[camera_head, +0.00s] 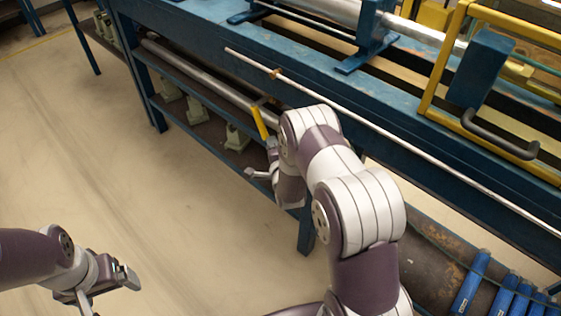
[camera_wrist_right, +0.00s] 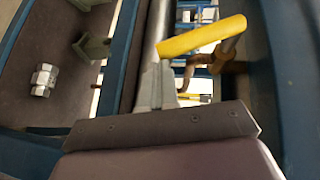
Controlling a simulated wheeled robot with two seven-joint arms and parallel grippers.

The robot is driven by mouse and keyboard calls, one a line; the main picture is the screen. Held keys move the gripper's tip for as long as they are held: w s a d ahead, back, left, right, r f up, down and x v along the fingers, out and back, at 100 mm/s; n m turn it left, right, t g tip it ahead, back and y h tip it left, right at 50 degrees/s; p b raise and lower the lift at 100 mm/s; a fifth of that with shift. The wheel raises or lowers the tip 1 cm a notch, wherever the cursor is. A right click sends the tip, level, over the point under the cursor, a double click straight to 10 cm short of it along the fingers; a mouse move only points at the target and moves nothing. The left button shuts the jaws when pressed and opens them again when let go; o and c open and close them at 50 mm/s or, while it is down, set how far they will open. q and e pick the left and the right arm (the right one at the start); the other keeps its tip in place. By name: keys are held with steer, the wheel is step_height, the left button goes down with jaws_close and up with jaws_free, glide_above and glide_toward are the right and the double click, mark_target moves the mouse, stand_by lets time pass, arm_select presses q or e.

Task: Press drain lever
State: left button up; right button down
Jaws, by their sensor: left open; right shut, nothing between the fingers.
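The drain lever is a yellow handle (camera_head: 259,123) on the front side of the blue bench, beside a grey pipe. In the right wrist view the yellow handle (camera_wrist_right: 200,37) slants across the upper middle. My right gripper (camera_wrist_right: 158,68) is shut and empty, its fingertips close to the handle's left end; I cannot tell whether they touch. In the head view my right gripper (camera_head: 271,146) is at the handle's lower end, partly hidden by my arm. My left gripper (camera_head: 108,290) is open and empty over the floor at lower left, far from the lever.
The blue bench (camera_head: 195,45) runs diagonally, with a long thin rod (camera_head: 330,103) along its front. A lower shelf (camera_head: 205,125) holds several greenish blocks. A yellow frame (camera_head: 445,60) stands at right. Blue cylinders (camera_head: 470,283) lie at lower right. The floor at left is clear.

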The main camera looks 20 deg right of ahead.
arm_select(q)
step_height(320, 180, down, 11)
steer(key=b, duration=0.9)
steer(key=shift+b, duration=0.3)
arm_select(e)
steer(key=w+f+m+t, duration=0.1)
steer(key=w+a+m+t, duration=0.1)
steer(key=w+t, duration=0.1)
steer(key=w+f+m+t, duration=0.1)
steer(key=shift+w+a+f+h, duration=0.15)
steer(key=shift+a+f+h, duration=0.15)
steer(key=shift+a+h, duration=0.1)
arm_select(q)
steer(key=shift+f, duration=0.1)
arm_select(e)
steer(key=shift+r, duration=0.1)
